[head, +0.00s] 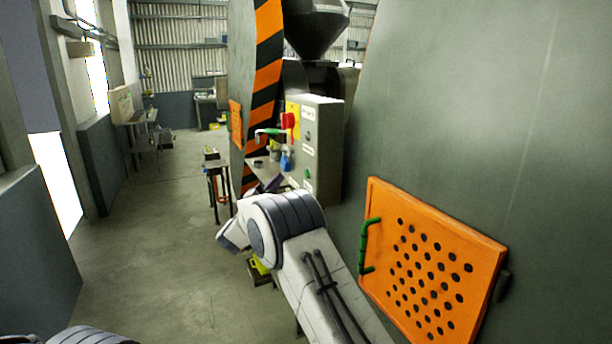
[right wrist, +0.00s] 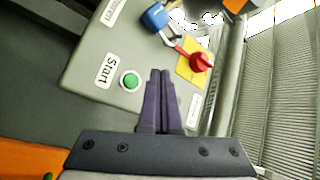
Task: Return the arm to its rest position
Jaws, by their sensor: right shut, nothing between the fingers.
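My right arm (head: 322,285) reaches from the lower right toward a grey control box (head: 322,150). My right gripper (right wrist: 160,74) is shut and empty, its dark fingers pressed together. In the right wrist view the fingertips show in front of the control box face, beside a green button (right wrist: 130,80) with a "Start" label; whether they touch the box cannot be told. In the head view the gripper is mostly hidden behind the wrist. Only a white and grey part of my left arm shows at the lower left edge; its gripper is out of view.
A red switch (right wrist: 201,62) on a yellow plate and a blue padlock (right wrist: 156,17) are close to the gripper. An orange perforated panel (head: 420,326) with a green handle (head: 364,246) is right of my arm. A small stand (head: 218,184) is behind. Left floor is open.

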